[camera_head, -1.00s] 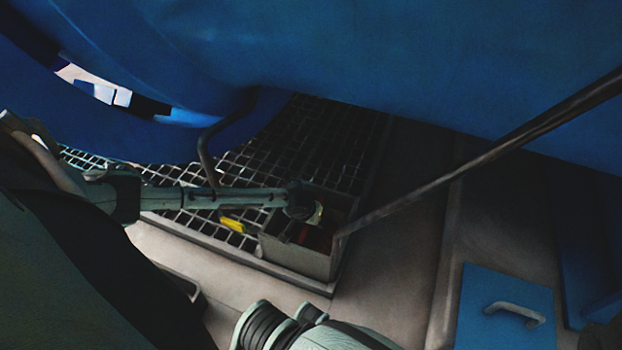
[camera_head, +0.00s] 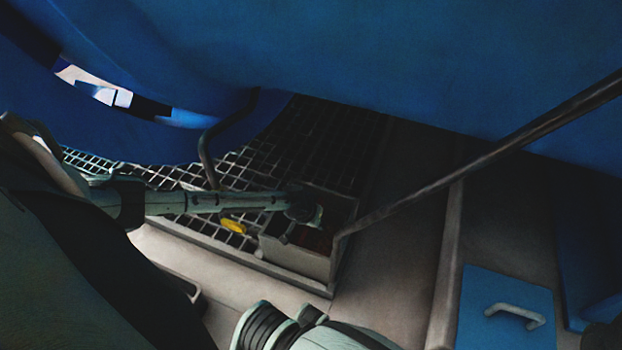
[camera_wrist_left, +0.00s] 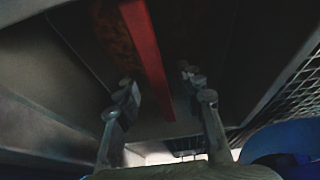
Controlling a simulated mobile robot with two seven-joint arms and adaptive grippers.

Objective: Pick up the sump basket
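The sump basket shows as a rust-brown surface (camera_wrist_left: 112,38) with a red bar (camera_wrist_left: 148,55) across it, in the left wrist view. In the head view it lies in a grey open box (camera_head: 295,262) at the edge of the floor grating, mostly in shadow and partly hidden by my left gripper. My left gripper (camera_head: 308,217) reaches in from the left, over the box. In the left wrist view its two fingers (camera_wrist_left: 160,97) are apart, with the red bar between them; I cannot tell whether they touch it. My right gripper is not in view.
A large blue vessel (camera_head: 400,70) overhangs from above. A dark rod (camera_head: 470,165) slants down to the box's right corner. A bent pipe (camera_head: 206,150) stands on the grating (camera_head: 300,145). A yellow piece (camera_head: 233,226) is left of the box. A blue panel with handle (camera_head: 507,285) is lower right.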

